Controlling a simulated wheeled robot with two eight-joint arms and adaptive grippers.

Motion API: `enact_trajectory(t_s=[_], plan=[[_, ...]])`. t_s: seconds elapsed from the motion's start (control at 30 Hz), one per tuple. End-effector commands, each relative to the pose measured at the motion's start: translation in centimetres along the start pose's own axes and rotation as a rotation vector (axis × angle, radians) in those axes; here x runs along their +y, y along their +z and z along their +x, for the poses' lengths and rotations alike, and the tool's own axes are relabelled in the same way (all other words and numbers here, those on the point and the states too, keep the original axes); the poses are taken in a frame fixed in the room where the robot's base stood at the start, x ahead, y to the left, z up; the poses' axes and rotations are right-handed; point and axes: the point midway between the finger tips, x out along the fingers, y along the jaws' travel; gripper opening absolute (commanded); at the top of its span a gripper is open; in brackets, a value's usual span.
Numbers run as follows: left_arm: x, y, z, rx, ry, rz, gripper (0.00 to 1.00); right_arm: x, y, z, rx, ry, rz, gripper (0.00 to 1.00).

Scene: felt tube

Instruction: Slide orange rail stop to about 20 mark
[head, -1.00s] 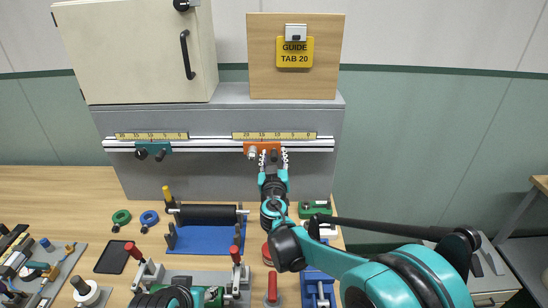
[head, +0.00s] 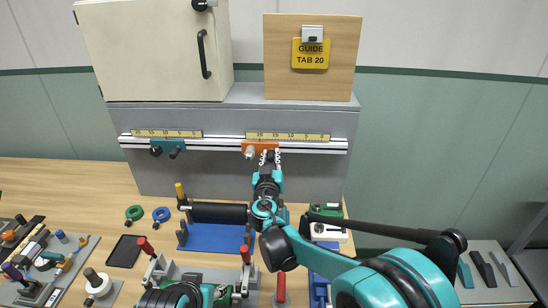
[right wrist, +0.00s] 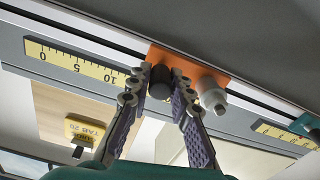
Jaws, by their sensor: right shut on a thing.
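The orange rail stop (head: 261,145) sits on the silver rail below the right yellow scale (head: 288,136). In the head view its middle lies about under the 20 mark at the scale's left end. It has a dark knob (right wrist: 160,82) and a pale knob (right wrist: 214,98). My right gripper (head: 269,157) is at the stop from below. In the right wrist view its two fingers (right wrist: 161,92) are shut on the dark knob, with the orange plate (right wrist: 190,62) just behind. The pale knob is outside the fingers. My left gripper does not show.
A teal stop (head: 168,147) sits further left under the left scale (head: 165,133). A yellow sign (head: 310,54) reads "GUIDE TAB 20". A cream cabinet (head: 150,60) stands above on the grey shelf. Below, a black roller (head: 220,213) and several tools lie on the wooden bench.

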Motion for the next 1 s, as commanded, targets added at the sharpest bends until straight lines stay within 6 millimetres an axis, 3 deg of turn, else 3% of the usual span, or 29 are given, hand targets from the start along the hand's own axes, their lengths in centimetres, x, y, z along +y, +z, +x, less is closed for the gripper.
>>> enact_trajectory(t_s=[0.03, 0.1, 0.47, 1.0], plan=[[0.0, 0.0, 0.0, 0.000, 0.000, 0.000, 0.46, 0.1, 0.0, 0.0, -0.001, 0.002, 0.001, 0.28], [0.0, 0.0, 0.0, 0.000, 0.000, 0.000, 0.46, 0.1, 0.0, 0.0, -0.001, 0.002, 0.001, 0.41], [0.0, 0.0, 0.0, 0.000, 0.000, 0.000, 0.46, 0.0, 0.0, -0.5, 0.000, 0.000, 0.001, 0.41], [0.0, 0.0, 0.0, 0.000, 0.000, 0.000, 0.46, -0.1, 0.0, -10.5, 0.000, -0.001, 0.001, 0.41]])
